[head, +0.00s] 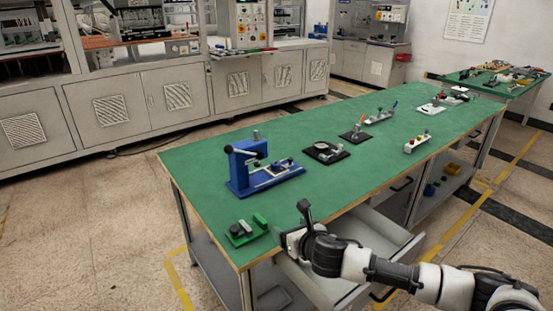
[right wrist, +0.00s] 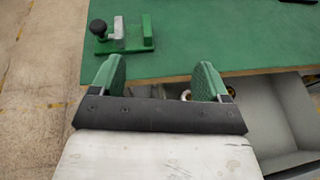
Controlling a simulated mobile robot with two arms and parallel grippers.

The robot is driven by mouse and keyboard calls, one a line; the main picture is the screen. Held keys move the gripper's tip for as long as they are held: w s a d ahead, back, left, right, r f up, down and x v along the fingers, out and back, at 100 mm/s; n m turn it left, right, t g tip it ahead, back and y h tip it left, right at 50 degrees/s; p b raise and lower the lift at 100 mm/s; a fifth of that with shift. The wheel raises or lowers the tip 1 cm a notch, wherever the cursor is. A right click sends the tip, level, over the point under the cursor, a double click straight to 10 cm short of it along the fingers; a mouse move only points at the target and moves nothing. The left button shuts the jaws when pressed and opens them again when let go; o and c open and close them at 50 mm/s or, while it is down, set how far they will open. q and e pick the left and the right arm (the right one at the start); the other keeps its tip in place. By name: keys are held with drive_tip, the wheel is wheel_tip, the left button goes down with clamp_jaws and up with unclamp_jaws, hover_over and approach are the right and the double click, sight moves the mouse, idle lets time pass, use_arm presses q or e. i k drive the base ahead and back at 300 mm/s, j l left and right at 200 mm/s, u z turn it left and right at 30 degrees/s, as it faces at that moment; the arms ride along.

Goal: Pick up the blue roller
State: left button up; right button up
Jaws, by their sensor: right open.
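I cannot make out a blue roller for certain in either view. A blue press-like fixture (head: 262,172) with a black-knobbed lever stands on the near left of the green table (head: 215,200). A small blue item (head: 430,189) sits on the lower shelf, too small to identify. My right gripper (head: 285,241) is at the table's front edge, beside the open drawer. In the right wrist view its two green fingers (right wrist: 160,80) are spread apart with nothing held between them. A small round pale part shows low beside the right finger, partly hidden. My left gripper is out of view.
A green clamp fixture (head: 245,230) with a black knob lies near the table corner, just beyond my right gripper. The drawer (head: 385,243) stands open below the table edge. A black fixture (head: 326,152) and several others stand farther along; green tabletop between them is clear.

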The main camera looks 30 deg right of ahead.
sight(275, 168)
drive_tip(key=i+l, duration=0.85)
drive_tip(key=i, duration=0.15)
